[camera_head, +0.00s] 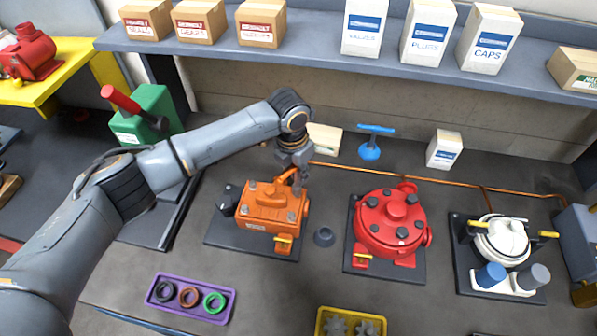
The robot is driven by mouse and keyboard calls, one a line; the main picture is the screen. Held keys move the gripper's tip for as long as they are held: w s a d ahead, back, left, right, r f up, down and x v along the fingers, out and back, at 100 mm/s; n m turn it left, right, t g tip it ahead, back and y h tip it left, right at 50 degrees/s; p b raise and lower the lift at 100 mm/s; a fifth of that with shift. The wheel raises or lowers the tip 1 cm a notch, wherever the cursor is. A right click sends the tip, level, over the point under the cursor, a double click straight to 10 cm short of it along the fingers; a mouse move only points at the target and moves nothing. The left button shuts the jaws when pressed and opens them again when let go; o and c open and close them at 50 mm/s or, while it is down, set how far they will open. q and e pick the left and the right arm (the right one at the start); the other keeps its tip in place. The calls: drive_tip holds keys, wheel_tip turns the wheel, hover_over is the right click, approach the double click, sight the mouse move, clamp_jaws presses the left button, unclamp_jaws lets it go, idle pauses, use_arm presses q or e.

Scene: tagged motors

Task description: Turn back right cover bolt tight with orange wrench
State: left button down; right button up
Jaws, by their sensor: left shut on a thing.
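My left gripper (298,186) points down at the motor's back right corner. It is shut on a small orange piece, the orange wrench (286,174) as far as I can tell, which blends with the motor's colour. The back right cover bolt is hidden by the gripper, so I cannot tell whether the wrench is on it. My right gripper is not in view.
A red motor (390,223) stands to the right, and a white unit (502,240) beyond it. A purple tray (190,299) with rings and a yellow tray (351,314) with gears lie in front. A blue T-handled tool (371,150) stands behind.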

use_arm(q)
drive_tip(key=shift+w+r, duration=0.1)
drive_tip(key=shift+r, duration=0.6)
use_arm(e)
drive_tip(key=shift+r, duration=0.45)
use_arm(q)
drive_tip(key=shift+r+p, duration=0.45)
drive_tip(key=shift+r, duration=2)
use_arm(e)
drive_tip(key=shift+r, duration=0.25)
